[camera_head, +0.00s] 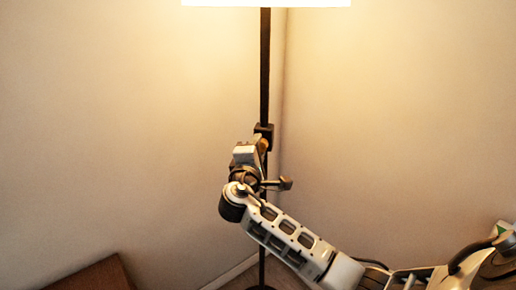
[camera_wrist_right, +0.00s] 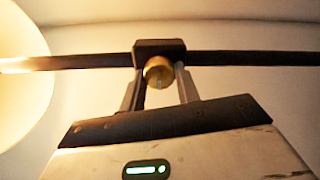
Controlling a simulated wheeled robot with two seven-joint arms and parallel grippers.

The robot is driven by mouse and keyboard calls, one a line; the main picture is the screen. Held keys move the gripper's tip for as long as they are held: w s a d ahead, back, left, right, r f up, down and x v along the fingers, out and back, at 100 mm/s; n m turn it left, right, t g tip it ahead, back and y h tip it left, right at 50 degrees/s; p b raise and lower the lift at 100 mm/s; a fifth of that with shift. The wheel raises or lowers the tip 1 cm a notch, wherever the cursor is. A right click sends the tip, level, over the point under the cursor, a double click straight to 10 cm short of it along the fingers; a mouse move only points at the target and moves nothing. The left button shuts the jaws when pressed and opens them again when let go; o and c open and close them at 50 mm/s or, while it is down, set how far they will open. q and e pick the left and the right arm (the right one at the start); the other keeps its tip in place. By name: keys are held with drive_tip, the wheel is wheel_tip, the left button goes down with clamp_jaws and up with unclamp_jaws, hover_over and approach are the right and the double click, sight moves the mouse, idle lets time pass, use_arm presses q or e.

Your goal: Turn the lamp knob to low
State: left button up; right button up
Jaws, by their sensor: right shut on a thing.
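The floor lamp has a dark upright pole (camera_head: 265,65) in the corner and a bright, lit shade (camera_head: 266,3) at the top edge of the head view. A small dark box (camera_head: 264,130) sits on the pole. In the right wrist view the box (camera_wrist_right: 159,47) carries a round brass knob (camera_wrist_right: 159,71) with a small mark on its face. My right gripper (camera_wrist_right: 160,82) is shut on the knob, one finger on each side. In the head view my right gripper (camera_head: 262,145) is at the box, and its hand mostly hides the knob. My left gripper is not in view.
Plain walls meet in a corner behind the lamp pole. A brown wooden piece (camera_head: 95,275) stands at the lower left. The lamp shade also glows at the left of the right wrist view (camera_wrist_right: 18,75). The space left and right of the pole is clear.

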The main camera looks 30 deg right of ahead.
drive_tip(key=shift+f, duration=0.1)
idle(0.4)
drive_tip(key=o, duration=1)
drive_tip(key=shift+a, duration=0.1)
drive_tip(key=b+v, duration=0.2)
drive_tip(key=v, duration=1.4)
drive_tip(key=shift+b, duration=0.4)
drive_tip(key=s+a+f+y, duration=0.25)
drive_tip(key=f+y, duration=0.55)
drive_tip(key=f, duration=0.8)
drive_tip(key=s+a+f+m+y, duration=0.1)
drive_tip(key=s+f+m+y, duration=0.1)
drive_tip(key=s+f+m, duration=0.1)
drive_tip(key=s+a+f+m+g+y, duration=0.1)
drive_tip(key=s+a+f+m+y, duration=0.1)
drive_tip(key=s+f+y, duration=0.1)
drive_tip(key=s+a+f+m+g+y, duration=0.1)
drive_tip(key=s+f+m+y, duration=0.1)
drive_tip(key=s+f, duration=0.3)
drive_tip(key=shift+s+a+m+y, duration=0.2)
drive_tip(key=shift+s+m, duration=0.2)
drive_tip(key=shift+s, duration=0.05)
drive_tip(key=shift+s+a+m+y, duration=0.15)
drive_tip(key=shift+s+m+y, duration=0.05)
drive_tip(key=shift+s+m, duration=0.25)
